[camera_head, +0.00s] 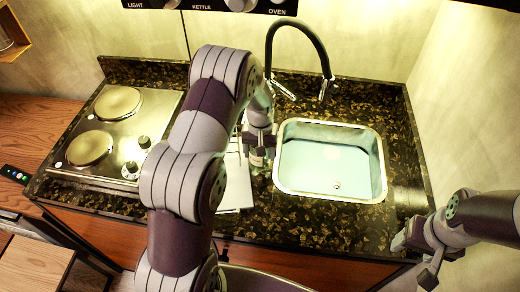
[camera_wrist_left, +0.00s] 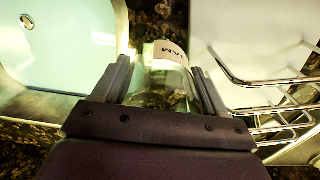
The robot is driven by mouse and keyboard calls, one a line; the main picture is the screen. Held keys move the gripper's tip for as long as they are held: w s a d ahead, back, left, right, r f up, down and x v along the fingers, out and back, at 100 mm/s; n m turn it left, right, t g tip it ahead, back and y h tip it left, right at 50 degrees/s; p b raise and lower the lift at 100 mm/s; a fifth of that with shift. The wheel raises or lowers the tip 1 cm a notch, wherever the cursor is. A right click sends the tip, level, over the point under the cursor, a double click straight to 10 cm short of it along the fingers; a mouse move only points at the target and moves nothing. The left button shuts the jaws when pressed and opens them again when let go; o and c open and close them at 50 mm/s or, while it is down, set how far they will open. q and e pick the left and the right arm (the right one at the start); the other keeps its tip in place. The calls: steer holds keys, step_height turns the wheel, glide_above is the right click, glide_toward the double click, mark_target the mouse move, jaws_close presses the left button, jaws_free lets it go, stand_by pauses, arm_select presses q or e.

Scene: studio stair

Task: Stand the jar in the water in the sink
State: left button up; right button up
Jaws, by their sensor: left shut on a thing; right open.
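The jar (camera_head: 257,158) is clear glass with a white label. My left gripper (camera_head: 259,140) is shut on it, just left of the sink, over the strip of counter between the sink and the white dish rack. In the left wrist view the jar (camera_wrist_left: 168,67) sits between the two fingers of my left gripper (camera_wrist_left: 165,85), its label partly showing. I cannot tell whether its base touches the counter. The sink (camera_head: 284,185) has a metal rim and holds pale blue water (camera_head: 325,165). My right gripper (camera_head: 415,250) is at the counter's front right edge, away from the jar.
A black tap (camera_head: 300,24) arches behind the sink. A white rack (camera_head: 238,185) with metal wires stands left of the jar, partly hidden by my left arm. A two-plate hob (camera_head: 125,130) lies further left. The dark counter (camera_head: 310,225) is clear before the sink.

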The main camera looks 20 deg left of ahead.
arm_select(q)
steer(key=shift+f, duration=0.1)
steer(key=o, duration=1.3)
steer(key=shift+o, duration=0.2)
